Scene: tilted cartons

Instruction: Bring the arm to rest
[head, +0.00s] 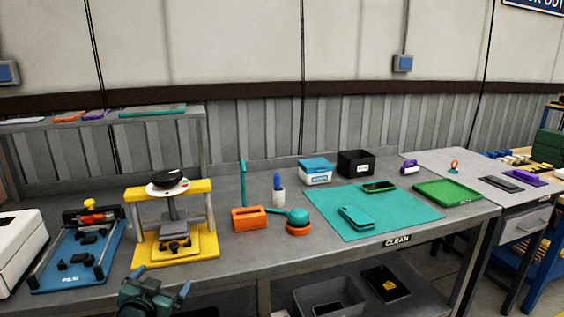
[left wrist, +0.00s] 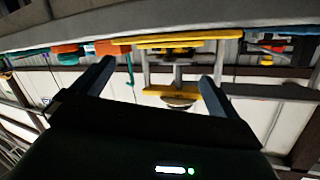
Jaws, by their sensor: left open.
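My left gripper (head: 161,281) is at the bottom edge of the head view, in front of the bench and below the yellow press. Its two fingers stand apart with nothing between them. In the left wrist view the open fingers (left wrist: 153,86) show too, and the scene there appears upside down. The yellow press (head: 174,238) stands beyond the fingers, apart from them; it also shows in the left wrist view (left wrist: 190,38). My right gripper is in neither view.
The grey bench (head: 345,248) holds a blue fixture (head: 68,262), an orange block (head: 248,219), a teal mat (head: 415,220) and a green tray (head: 448,192). A white machine (head: 18,245) stands far left. The lower shelf holds a grey bin (head: 330,296) and a black tray (head: 386,284).

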